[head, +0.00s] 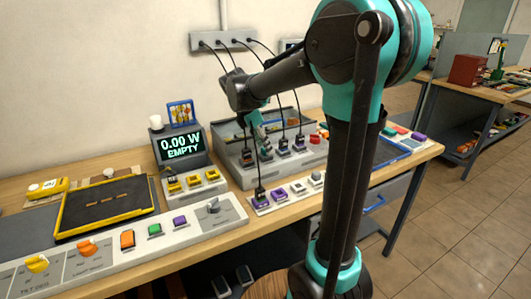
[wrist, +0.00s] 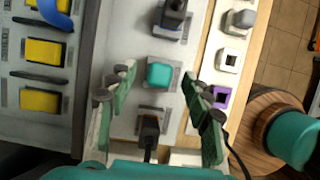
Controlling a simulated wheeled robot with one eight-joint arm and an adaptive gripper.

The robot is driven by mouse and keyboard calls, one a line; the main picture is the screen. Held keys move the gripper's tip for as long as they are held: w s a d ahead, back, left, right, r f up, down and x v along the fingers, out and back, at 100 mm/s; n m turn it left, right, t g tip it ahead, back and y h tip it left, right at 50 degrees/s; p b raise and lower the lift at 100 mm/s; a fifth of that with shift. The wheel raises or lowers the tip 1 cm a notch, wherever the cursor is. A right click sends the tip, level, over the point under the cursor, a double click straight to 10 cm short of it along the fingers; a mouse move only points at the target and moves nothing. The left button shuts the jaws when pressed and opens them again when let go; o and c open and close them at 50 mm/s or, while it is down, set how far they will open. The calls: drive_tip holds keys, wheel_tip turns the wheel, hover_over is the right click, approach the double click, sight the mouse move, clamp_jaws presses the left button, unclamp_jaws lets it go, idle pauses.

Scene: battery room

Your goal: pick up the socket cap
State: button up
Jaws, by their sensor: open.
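In the wrist view a small teal cap-like block (wrist: 160,74) sits on a socket of the light grey panel (wrist: 128,40). I take it for the socket cap, though a grey rounded cap (wrist: 243,18) also sits on the white strip to the right. My gripper (wrist: 158,80) is open and empty, its green-padded fingers apart on the left and right of the teal block. In the head view my gripper (head: 258,133) is above the grey socket panel, and I cannot make out the teal block there. How far the fingertips are above the panel is unclear.
Black plugs with upright cables stand close by on the panel, one above the teal block (wrist: 172,18) and one below it (wrist: 150,130). Yellow blocks (wrist: 42,50) line the left. A purple socket (wrist: 220,97) is to the right. A display (head: 180,147) reads 0.00 W EMPTY.

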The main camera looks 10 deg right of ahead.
drive_tip(key=shift+d+f, duration=0.1)
drive_tip(key=shift+f, duration=0.2)
drive_tip(key=shift+c, duration=0.5)
drive_tip(key=c, duration=0.9)
drive_tip(key=shift+r, duration=0.15)
